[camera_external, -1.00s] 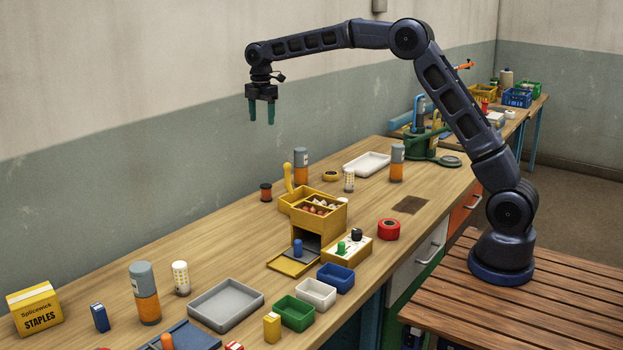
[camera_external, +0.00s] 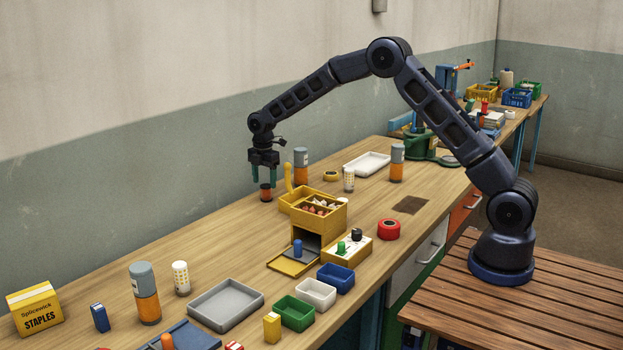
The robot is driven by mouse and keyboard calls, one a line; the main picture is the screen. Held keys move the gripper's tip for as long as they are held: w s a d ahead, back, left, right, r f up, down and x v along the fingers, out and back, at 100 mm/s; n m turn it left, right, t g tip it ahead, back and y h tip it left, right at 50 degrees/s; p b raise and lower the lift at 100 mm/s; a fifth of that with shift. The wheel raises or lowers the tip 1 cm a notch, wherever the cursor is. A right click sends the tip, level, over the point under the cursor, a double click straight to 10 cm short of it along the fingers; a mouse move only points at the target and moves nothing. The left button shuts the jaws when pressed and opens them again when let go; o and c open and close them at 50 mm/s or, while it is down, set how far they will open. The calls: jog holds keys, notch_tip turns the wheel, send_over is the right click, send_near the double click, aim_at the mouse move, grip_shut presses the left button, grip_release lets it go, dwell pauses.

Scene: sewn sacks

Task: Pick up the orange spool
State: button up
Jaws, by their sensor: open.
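The orange spool (camera_external: 265,194) is a small upright cylinder with dark ends and a reddish-orange middle. It stands on the wooden bench (camera_external: 215,240) near its wall side, left of the yellow box. My gripper (camera_external: 264,181) points straight down over it with its two teal fingers apart. The fingertips are at about the height of the spool's top, one on each side in this view. I cannot tell whether they touch it. The gripper is open and nothing is held.
A yellow box with small compartments (camera_external: 319,221) and an upright yellow handle (camera_external: 288,178) stand close on the right. A grey and orange bottle (camera_external: 301,166) stands behind them. The bench to the left of the spool is clear.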

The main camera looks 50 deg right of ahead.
aim_at(266, 186)
jog(key=shift+s+d+f, duration=0.1)
jog(key=shift+f, duration=1.3)
jog(key=shift+s+f, duration=0.1)
jog(key=shift+f, duration=1.3)
jog(key=c, duration=1.1)
jog(key=shift+o, duration=0.2)
jog(key=shift+r, duration=0.15)
